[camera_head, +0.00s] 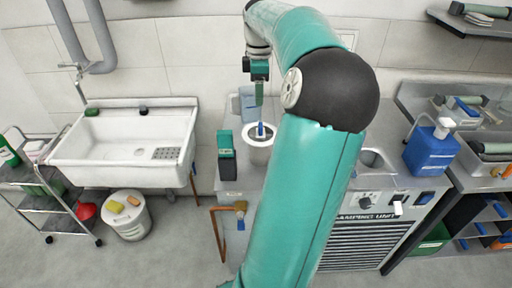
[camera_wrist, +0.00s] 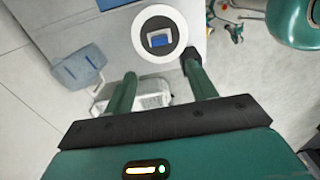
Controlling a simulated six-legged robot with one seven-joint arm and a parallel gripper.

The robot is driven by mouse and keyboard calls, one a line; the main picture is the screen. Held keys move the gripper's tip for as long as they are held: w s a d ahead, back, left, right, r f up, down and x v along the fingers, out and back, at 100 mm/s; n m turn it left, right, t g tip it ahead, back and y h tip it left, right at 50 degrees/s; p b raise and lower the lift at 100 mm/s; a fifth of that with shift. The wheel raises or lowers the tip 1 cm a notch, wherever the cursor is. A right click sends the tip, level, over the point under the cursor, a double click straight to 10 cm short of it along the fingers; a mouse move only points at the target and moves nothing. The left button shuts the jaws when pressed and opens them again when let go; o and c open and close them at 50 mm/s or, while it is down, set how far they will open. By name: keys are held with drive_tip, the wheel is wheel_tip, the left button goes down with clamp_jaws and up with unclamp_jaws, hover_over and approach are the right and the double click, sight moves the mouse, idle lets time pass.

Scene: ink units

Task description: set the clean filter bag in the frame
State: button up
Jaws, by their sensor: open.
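A white round frame (camera_head: 258,153) stands on the grey counter and shows from above as a white ring (camera_wrist: 139,38). A blue-and-white piece (camera_head: 261,130) sits in its dark opening and also shows in the wrist view (camera_wrist: 159,40). I cannot tell whether this piece is a filter bag. My gripper (camera_head: 259,94) hangs above the ring, pointing down. Its two green fingers (camera_wrist: 160,85) are apart with nothing held between them. The ring lies past the fingertips in the wrist view.
A pale translucent container (camera_wrist: 82,68) stands behind the ring. A green-and-black box (camera_head: 227,155) is left of it. A white sink (camera_head: 125,145), a trolley and a lidded bucket (camera_head: 128,220) are farther left. A blue bottle (camera_head: 430,150) is at right. My arm hides the middle counter.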

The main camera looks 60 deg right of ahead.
hover_over(261, 125)
wheel_tip(261, 125, down, 8)
drive_tip(key=shift+a+r, duration=0.1)
drive_tip(key=shift+r, duration=0.15)
wheel_tip(261, 125, down, 6)
drive_tip(key=shift+w+r, duration=0.1)
drive_tip(key=shift+r, duration=0.05)
drive_tip(key=shift+c, duration=0.3)
clamp_jaws()
drive_tip(key=shift+r, duration=0.1)
